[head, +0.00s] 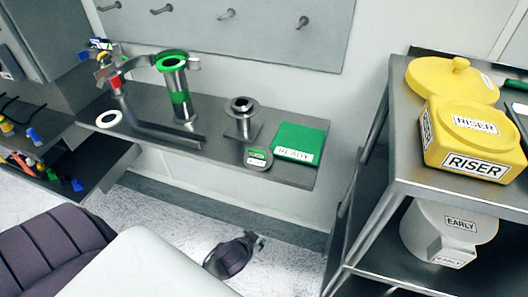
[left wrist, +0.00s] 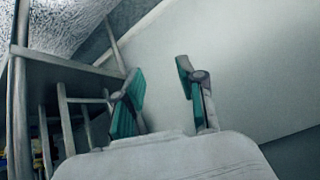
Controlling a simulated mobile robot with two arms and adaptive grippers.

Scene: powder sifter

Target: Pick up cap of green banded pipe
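The green banded pipe (head: 180,92) stands upright on the wall shelf in the head view. It has a green band around its middle and a green ring (head: 172,61) around its top, with a metal clamp part beside the ring. My right gripper is not in view.
The metal shelf (head: 216,158) also holds a white ring (head: 109,118), a flanged metal pipe piece (head: 241,117) and a green READY mat (head: 301,142). At right, a rack (head: 400,165) holds yellow RISER containers (head: 472,140) and a white EARLY container (head: 447,232).

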